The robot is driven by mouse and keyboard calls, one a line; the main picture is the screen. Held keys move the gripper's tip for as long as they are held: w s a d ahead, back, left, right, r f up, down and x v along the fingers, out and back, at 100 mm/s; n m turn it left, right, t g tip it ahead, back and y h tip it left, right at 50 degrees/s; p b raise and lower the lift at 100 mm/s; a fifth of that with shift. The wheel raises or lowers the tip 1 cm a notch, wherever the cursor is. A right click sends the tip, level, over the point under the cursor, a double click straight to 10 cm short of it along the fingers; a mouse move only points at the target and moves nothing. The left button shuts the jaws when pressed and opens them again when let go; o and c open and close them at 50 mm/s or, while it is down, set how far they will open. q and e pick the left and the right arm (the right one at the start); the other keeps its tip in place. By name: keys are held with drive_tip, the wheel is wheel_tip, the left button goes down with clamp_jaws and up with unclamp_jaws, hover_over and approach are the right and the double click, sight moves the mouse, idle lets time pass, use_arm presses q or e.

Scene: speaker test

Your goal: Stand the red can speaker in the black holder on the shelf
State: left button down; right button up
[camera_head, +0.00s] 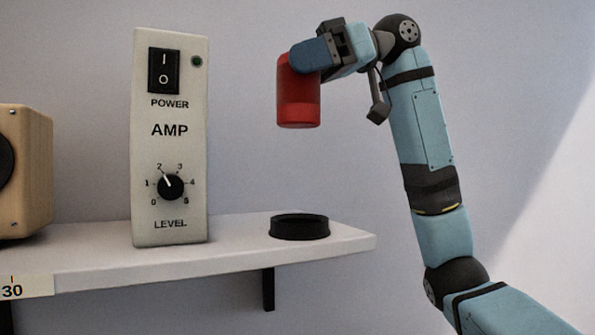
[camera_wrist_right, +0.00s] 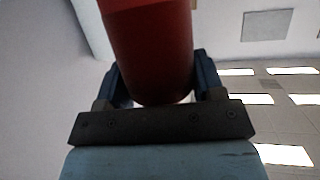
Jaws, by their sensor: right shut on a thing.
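The red can speaker (camera_head: 299,105) is a red cylinder held upright in the air. My right gripper (camera_head: 308,58) is shut on its upper part. In the right wrist view the red can speaker (camera_wrist_right: 150,50) sits between the two blue fingers of the right gripper (camera_wrist_right: 158,85). The black holder (camera_head: 299,228) is a low round ring on the shelf (camera_head: 235,252), near its right end. The can is above the holder, with a clear gap between them. My left gripper is in neither view.
A cream amplifier box (camera_head: 170,208) with a power switch and level knob stands on the shelf left of the holder. A wooden box (camera_head: 38,170) with a dark round front is at the far left. The space around the holder is clear.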

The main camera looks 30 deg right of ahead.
wheel_tip(320, 180, down, 14)
drive_tip(key=shift+d+r, duration=0.1)
drive_tip(key=shift+r, duration=0.05)
idle(0.4)
drive_tip(key=shift+f, duration=0.35)
drive_tip(key=o, duration=1.1)
drive_tip(key=shift+r, duration=0.15)
